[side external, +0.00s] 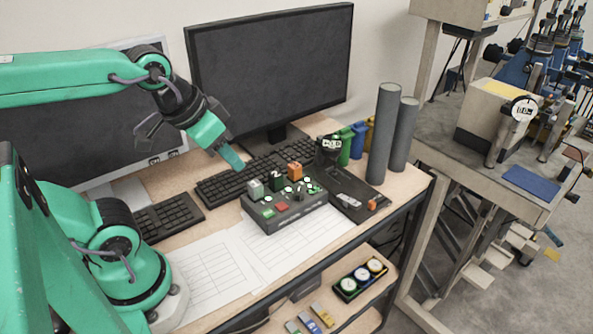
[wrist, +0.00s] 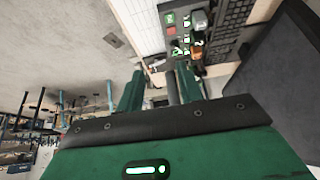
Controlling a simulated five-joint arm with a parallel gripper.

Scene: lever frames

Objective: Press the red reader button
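The red button (side external: 282,207) is a small square on the front part of the dark grey control box (side external: 262,222), beside a green button (side external: 267,213). In the wrist view the red button (wrist: 171,31) shows near the top, on the same box (wrist: 179,48). My gripper (side external: 231,158) hangs in the air over the keyboard, behind and above the left part of the box, apart from the button. In the wrist view my gripper (wrist: 158,80) shows two green fingers spread apart, with nothing held between them.
White, green and orange blocks, such as the orange one (side external: 295,171), stand up on the box's back part. A keyboard (side external: 228,184) and monitor (side external: 270,65) are behind. Grey cylinders (side external: 384,135) stand at right. Paper sheets (side external: 215,272) lie flat in front.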

